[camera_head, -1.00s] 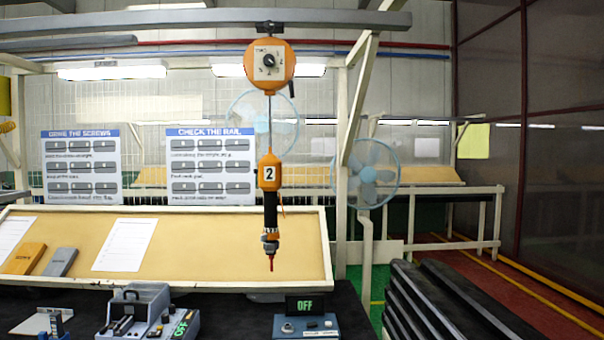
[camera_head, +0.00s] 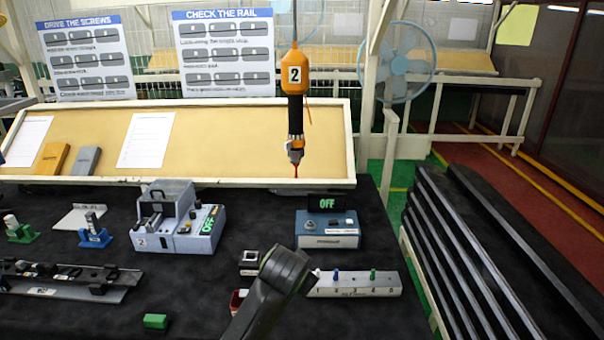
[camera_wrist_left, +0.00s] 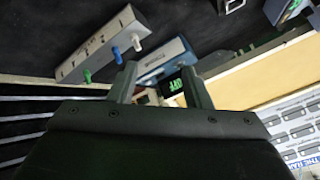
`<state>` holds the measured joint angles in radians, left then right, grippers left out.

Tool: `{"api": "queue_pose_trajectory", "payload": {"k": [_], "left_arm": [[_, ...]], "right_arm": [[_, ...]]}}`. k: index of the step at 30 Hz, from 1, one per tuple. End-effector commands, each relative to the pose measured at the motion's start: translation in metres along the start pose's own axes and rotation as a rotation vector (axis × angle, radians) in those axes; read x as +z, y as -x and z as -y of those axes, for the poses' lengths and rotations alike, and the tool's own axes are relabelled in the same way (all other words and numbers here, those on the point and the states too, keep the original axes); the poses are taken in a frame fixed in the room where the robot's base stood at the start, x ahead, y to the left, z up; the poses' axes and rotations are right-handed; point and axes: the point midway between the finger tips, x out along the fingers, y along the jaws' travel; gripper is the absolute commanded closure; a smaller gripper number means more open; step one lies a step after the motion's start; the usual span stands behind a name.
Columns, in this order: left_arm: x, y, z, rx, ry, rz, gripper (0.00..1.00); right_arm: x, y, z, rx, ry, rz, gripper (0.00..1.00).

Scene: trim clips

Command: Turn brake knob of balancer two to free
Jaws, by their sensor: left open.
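The reel of balancer two with its brake knob is out of the head view now. Its orange screwdriver marked 2 (camera_head: 295,75) hangs upright on the cable, with a red bit pointing down above the board's front edge. My left gripper (camera_wrist_left: 157,70) is open and empty in the left wrist view, its two fingers apart. Beyond and between the fingers is the blue controller (camera_wrist_left: 165,58) with a green OFF display. The gripper itself is not seen in the head view; a dark arm link of mine shows at bottom centre. My right gripper is not in view.
The blue controller (camera_head: 327,240) and a numbered peg rack (camera_head: 385,287) stand on the black table. A grey-blue machine (camera_head: 205,232), a dark rail (camera_head: 60,280) and a green block (camera_head: 155,321) are left. Black rails (camera_head: 470,260) are stacked at right. A sloped board (camera_head: 235,125) stands behind.

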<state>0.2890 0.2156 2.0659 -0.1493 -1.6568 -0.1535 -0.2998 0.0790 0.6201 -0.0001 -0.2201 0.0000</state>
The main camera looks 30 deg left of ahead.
Motion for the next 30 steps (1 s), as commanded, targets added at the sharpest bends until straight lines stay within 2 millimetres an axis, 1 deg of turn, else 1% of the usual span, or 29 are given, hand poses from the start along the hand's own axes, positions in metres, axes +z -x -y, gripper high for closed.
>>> {"api": "queue_pose_trajectory", "payload": {"k": [1,2,3,5,6,8,9,11,12,14,15,17,18,20,21,23,24,26,27,29,30], "left_arm": [[-0.03,0.005,0.01,-0.022,-0.008,-0.032,0.56],[-0.045,0.009,0.015,-0.034,-0.012,-0.048,0.56],[-0.065,0.014,0.022,-0.05,-0.017,-0.067,0.56],[-0.095,0.024,0.033,-0.076,-0.024,-0.097,0.56],[-0.114,0.031,0.04,-0.093,-0.028,-0.115,0.56],[-0.144,0.044,0.052,-0.119,-0.031,-0.145,0.56],[-0.162,0.054,0.06,-0.137,-0.033,-0.162,0.56],[-0.19,0.071,0.071,-0.162,-0.034,-0.191,0.56],[-0.208,0.083,0.079,-0.179,-0.034,-0.209,0.56],[-0.233,0.103,0.092,-0.207,-0.033,-0.235,0.56],[-0.25,0.117,0.1,-0.224,-0.03,-0.253,0.56],[-0.274,0.14,0.112,-0.249,-0.025,-0.28,0.56],[-0.288,0.157,0.121,-0.266,-0.022,-0.296,0.56],[-0.309,0.182,0.133,-0.29,-0.014,-0.321,0.56],[-0.322,0.201,0.142,-0.307,-0.008,-0.339,0.56],[-0.34,0.229,0.154,-0.331,0.001,-0.363,0.56],[-0.351,0.249,0.163,-0.346,0.009,-0.379,0.56],[-0.366,0.279,0.175,-0.368,0.022,-0.404,0.56],[-0.374,0.301,0.184,-0.383,0.031,-0.419,0.56],[-0.386,0.333,0.196,-0.403,0.046,-0.443,0.56],[-0.392,0.355,0.204,-0.416,0.056,-0.458,0.56]], "right_arm": [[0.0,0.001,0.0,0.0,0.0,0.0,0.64],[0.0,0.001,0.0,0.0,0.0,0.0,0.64],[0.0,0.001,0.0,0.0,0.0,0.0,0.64],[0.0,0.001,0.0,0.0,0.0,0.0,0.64],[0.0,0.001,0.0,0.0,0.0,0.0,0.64],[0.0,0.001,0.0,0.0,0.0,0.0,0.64],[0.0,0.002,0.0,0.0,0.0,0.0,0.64],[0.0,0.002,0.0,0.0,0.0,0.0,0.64],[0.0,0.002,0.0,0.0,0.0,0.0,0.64],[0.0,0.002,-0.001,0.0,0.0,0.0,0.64],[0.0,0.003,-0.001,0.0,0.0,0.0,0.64],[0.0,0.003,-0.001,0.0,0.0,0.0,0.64],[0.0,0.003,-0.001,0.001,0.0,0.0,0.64],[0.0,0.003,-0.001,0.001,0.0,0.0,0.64],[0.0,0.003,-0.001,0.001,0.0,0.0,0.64],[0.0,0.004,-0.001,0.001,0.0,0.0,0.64],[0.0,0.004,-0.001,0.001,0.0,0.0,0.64],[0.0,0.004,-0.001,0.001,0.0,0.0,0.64],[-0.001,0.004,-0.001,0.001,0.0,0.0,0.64],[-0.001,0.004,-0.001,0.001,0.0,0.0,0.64],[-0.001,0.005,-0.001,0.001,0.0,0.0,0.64]]}}
